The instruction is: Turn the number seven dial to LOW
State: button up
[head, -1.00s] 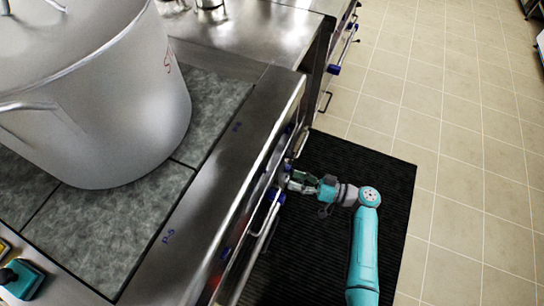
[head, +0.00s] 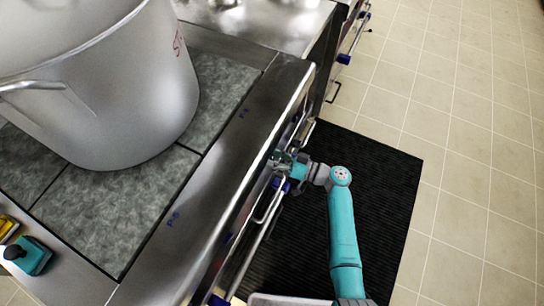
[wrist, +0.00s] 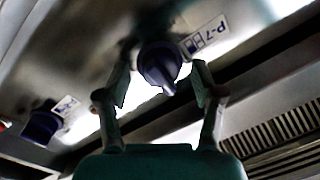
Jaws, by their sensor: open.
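The number seven dial (wrist: 158,66) is a dark blue knob on the steel front panel, beside a label reading P-7, in the wrist view. My gripper (wrist: 160,88) is open, with one finger on each side of the dial. I cannot tell whether either finger touches it. The dial's pointer end faces down in the wrist view. In the head view my gripper (head: 279,161) is at the front of the range, and its fingertips and the dial are hard to make out there.
Another blue dial (wrist: 42,124) sits at the left in the wrist view. A large stockpot (head: 110,80) stands on the cooktop. A front rail (head: 265,225) runs below the panel. A black mat (head: 385,180) and tiled floor (head: 480,160) lie open at the right.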

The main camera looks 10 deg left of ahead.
jog(key=c, duration=1.1)
jog(key=shift+c, duration=0.2)
jog(key=shift+m, duration=0.3)
jog(key=m, duration=0.4)
jog(key=shift+m, duration=0.4)
jog(key=m, duration=0.5)
jog(key=shift+f+m+t+y, duration=0.1)
jog(key=shift+m+t+y, duration=0.2)
jog(key=shift+m+t, duration=0.1)
jog(key=m, duration=0.5)
jog(key=shift+s+m+t, duration=0.1)
jog(key=shift+m+t, duration=0.3)
jog(key=m, duration=0.6)
jog(key=shift+f+t, duration=0.1)
jog(key=shift+t, duration=0.3)
